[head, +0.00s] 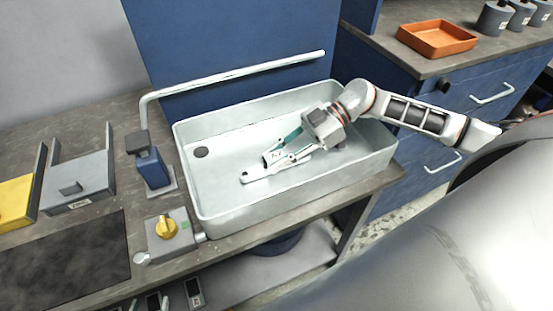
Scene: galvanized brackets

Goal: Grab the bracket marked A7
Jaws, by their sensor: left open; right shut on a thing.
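A pale metal bracket (258,175) with a hole near its left end lies low inside the light grey sink basin (215,205). A small white tag on it (272,157) carries dark marking that looks like A7, though it is small. My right gripper (283,152) reaches into the basin from the upper right and is shut on the bracket near the tag. Its fingers cover part of the bracket. I cannot tell whether the bracket touches the basin floor. My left gripper is not in view.
The basin's walls surround the gripper; a pale pipe (240,73) runs behind it. Left are a blue dispenser (151,168), a yellow-knobbed box (170,236), a grey bin (78,180) and a yellow bin (15,200). An orange tray (437,50) sits at the upper right.

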